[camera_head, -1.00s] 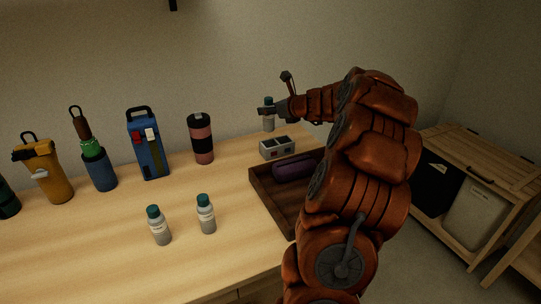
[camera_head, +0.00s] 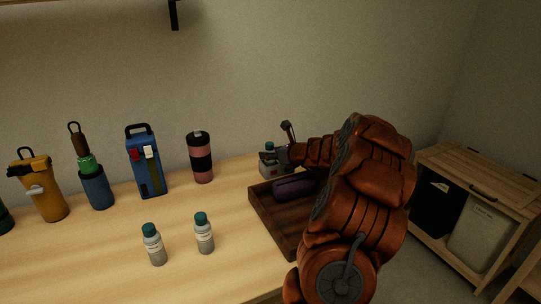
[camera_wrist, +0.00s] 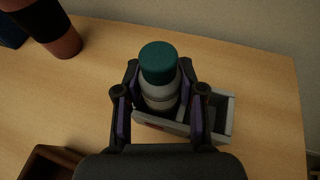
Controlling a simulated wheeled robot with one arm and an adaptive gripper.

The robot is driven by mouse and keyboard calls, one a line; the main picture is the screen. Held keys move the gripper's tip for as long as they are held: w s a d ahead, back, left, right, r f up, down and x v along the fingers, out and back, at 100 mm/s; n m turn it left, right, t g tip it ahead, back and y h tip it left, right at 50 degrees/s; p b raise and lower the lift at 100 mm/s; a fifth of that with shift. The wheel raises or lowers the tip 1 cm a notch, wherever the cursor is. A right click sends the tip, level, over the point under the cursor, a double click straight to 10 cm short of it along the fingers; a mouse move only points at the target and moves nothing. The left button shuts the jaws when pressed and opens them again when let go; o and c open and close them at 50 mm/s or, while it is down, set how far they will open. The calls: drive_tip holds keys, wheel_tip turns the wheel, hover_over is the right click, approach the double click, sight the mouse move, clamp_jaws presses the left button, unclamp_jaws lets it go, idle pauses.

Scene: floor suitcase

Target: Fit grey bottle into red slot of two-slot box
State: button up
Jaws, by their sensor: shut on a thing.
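A grey bottle with a green cap (camera_wrist: 159,75) stands upright between the fingers of my gripper (camera_wrist: 160,103), which is shut on it. It also shows in the head view (camera_head: 270,147). The grey two-slot box (camera_wrist: 224,128) is on the table beneath it and shows in the head view (camera_head: 266,168). The bottle's lower part appears to be down in the left slot, by a reddish mark on the box's near wall. Its base is hidden. The right slot is empty.
A dark wooden tray (camera_head: 264,209) holding a purple case (camera_head: 293,188) lies in front of the box. Two similar grey bottles (camera_head: 153,245) (camera_head: 204,234) stand at the table's front.

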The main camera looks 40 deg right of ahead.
drive_tip(key=o, duration=1.2)
drive_tip(key=p+v, duration=0.1)
drive_tip(key=v, duration=0.9)
drive_tip(key=shift+s+r, duration=0.25)
drive_tip(key=shift+s, duration=0.05)
drive_tip(key=shift+s+a+r, duration=0.1)
drive_tip(key=shift+s+r, duration=0.1)
drive_tip(key=shift+s, duration=0.4)
